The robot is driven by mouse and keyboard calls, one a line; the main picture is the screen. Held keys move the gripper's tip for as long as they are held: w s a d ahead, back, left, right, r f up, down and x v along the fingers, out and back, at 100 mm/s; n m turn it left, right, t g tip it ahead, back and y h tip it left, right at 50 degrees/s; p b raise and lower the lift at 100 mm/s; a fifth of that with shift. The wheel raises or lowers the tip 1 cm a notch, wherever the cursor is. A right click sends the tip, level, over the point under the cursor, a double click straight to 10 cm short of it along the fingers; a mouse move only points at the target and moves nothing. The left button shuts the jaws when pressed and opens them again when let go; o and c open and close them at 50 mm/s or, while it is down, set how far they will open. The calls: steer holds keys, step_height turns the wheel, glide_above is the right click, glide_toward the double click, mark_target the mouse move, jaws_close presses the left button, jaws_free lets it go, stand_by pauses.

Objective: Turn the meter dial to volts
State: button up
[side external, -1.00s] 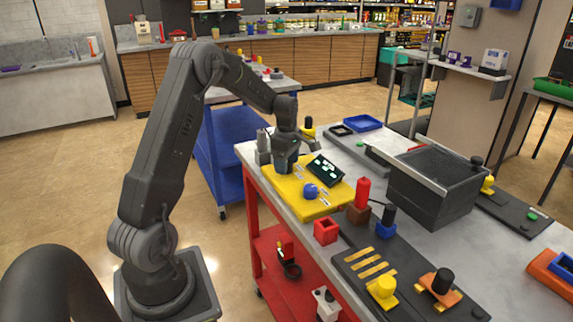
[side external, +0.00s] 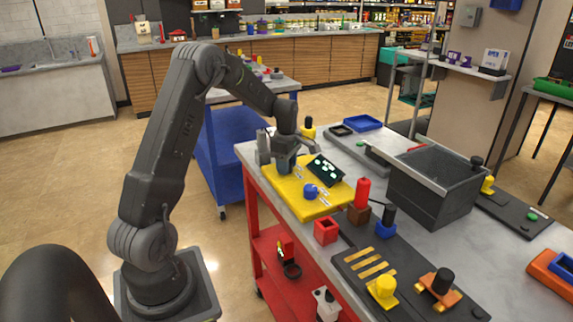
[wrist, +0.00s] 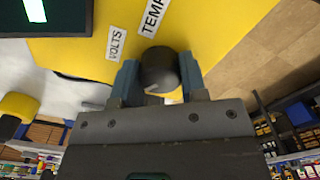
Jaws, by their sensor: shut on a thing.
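A yellow meter board (side external: 285,199) lies on the red-framed bench, with a dark display panel (side external: 326,170) and a blue knob (side external: 311,191) on it. My gripper (side external: 286,168) is over its far left part. In the wrist view, a dark round dial (wrist: 158,68) with a short white mark near its lower edge sits between the fingers of my gripper (wrist: 159,77), which is shut on it. The VOLTS label (wrist: 116,43) is up and left of the dial. The TEMP label (wrist: 153,17) is just above it. In the side view the dial is hidden by my gripper.
A black-and-yellow object (side external: 308,130) stands behind the board. A blue cart (side external: 225,150) is behind the bench.

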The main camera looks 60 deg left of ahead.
steer(key=shift+m, duration=0.3)
steer(key=m, duration=1.1)
steer(key=shift+r, duration=0.1)
stand_by(0.4)
steer(key=o, duration=0.9)
step_height(320, 180, up, 14)
steer(key=shift+f, duration=0.1)
stand_by(0.6)
